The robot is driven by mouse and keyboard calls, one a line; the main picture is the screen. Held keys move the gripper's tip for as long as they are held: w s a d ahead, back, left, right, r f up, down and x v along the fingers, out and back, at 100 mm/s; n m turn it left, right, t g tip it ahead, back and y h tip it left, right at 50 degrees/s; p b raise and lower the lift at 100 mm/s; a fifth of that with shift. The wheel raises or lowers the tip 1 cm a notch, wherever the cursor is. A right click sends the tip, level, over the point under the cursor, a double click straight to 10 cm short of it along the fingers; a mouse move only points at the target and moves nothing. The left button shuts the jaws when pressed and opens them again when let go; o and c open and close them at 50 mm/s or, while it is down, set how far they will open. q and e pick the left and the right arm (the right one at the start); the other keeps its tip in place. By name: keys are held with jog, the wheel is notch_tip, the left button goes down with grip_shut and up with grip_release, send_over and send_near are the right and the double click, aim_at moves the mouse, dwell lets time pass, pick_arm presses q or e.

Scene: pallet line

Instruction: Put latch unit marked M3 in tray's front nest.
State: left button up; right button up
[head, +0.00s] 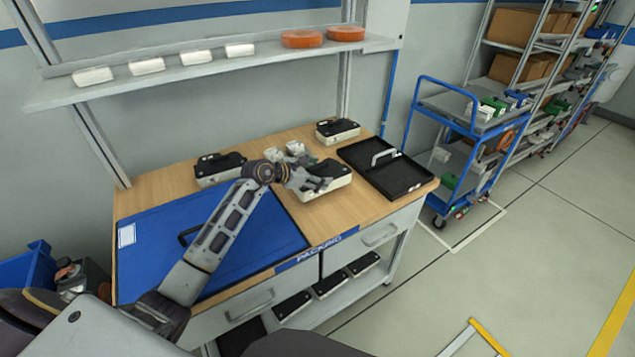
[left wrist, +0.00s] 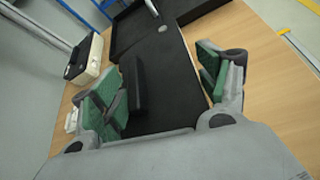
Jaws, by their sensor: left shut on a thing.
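A latch unit with a black top and white body (head: 328,187) is at the middle of the bench, left of the black tray. My left gripper (head: 312,181) is shut on it from above. In the left wrist view the green-padded fingers (left wrist: 163,88) stand on either side of its black top (left wrist: 165,85). I cannot tell whether it touches the bench. The black tray (head: 408,182) has a light handle and lies flat at the bench's right end. Its nests are not clear to me. No M3 mark is legible. My right gripper is not in view.
Another latch unit (head: 338,131) stands behind the tray, and one (head: 218,168) at the back left. Small whitish parts (head: 285,150) lie behind my gripper. A shelf (head: 215,70) hangs above; a blue cart (head: 455,130) stands right.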

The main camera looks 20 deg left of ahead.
pick_arm(q)
jog(key=shift+f, duration=1.75)
jog(key=shift+f, duration=0.15)
jog(key=o, duration=1.2)
jog(key=shift+o, duration=0.2)
jog(key=v, duration=1.2)
jog(key=shift+b, duration=0.4)
jog(key=shift+c, duration=0.5)
